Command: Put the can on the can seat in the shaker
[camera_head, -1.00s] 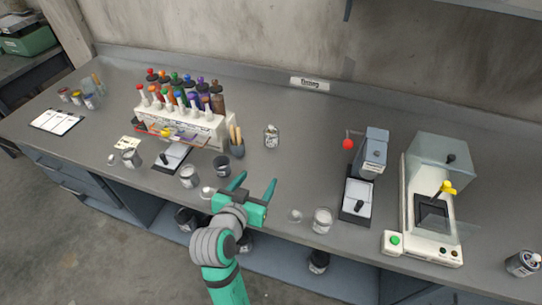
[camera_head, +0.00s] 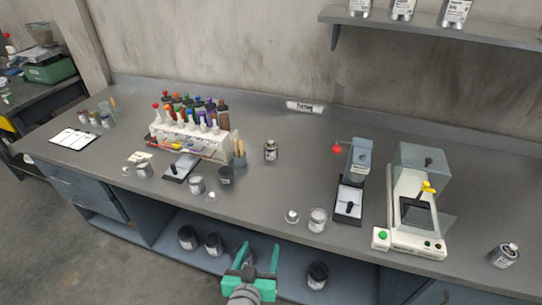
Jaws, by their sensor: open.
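The shaker (camera_head: 399,235) stands at the right of the bench, with a clear hood, a yellow knob and a green button. Its dark can seat (camera_head: 414,216) shows under the raised hood and looks empty. A labelled metal can (camera_head: 270,151) stands upright at the middle of the bench. Another labelled can (camera_head: 503,255) is at the far right front edge. I cannot tell which can the task means. My gripper (camera_head: 260,248) is open and empty, low in front of the bench edge, apart from both cans.
Small open cans (camera_head: 317,221) and (camera_head: 197,186) stand near the front edge. A dispenser with a red knob (camera_head: 352,188) stands left of the shaker. A bottle rack (camera_head: 190,138) is at left. Cans stand on the lower shelf and the wall shelf (camera_head: 430,37).

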